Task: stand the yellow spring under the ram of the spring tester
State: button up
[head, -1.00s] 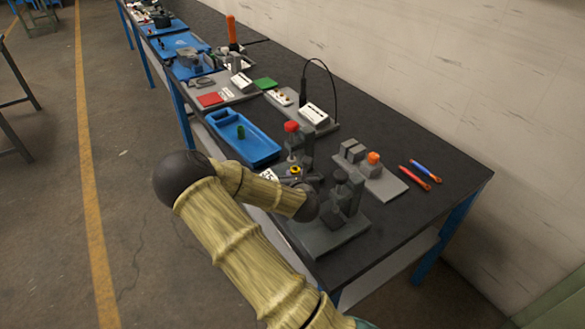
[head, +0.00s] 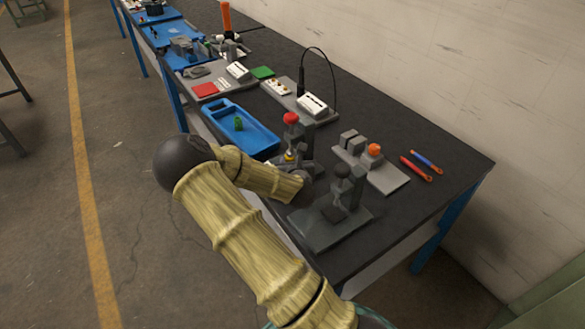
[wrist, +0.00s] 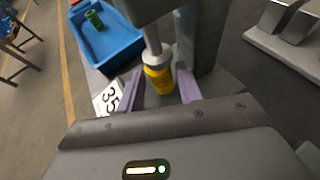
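The yellow spring (wrist: 158,79) stands upright in the wrist view, directly below the pale ram (wrist: 153,42) of the spring tester. The ram's round foot is at the spring's top; I cannot tell whether they touch. My gripper (wrist: 160,93) has its two fingers on either side of the spring. In the head view the spring tester (head: 291,120) has a red knob on top, and a bit of the yellow spring (head: 289,157) shows. My arm hides most of the gripper there.
A blue tray (head: 262,143) with a green spring (head: 238,123) stands left of the tester. A grey stand (head: 342,195) is close on the right. A plate (head: 385,178) with grey blocks and an orange knob lies behind. A white card (wrist: 108,97) reads 35.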

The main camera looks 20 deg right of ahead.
jog(key=p+v, duration=0.5)
jog(key=v, duration=0.4)
jog(key=shift+r, duration=0.4)
jog(key=p, duration=0.3)
jog(key=shift+s+a+r, duration=0.1)
jog(key=shift+r, duration=0.05)
jog(key=shift+a+p, duration=0.1)
jog(key=shift+p, duration=0.4)
jog(key=s+p, duration=0.2)
jog(key=p, duration=0.3)
jog(key=shift+s, duration=0.2)
jog(key=shift+w, duration=0.1)
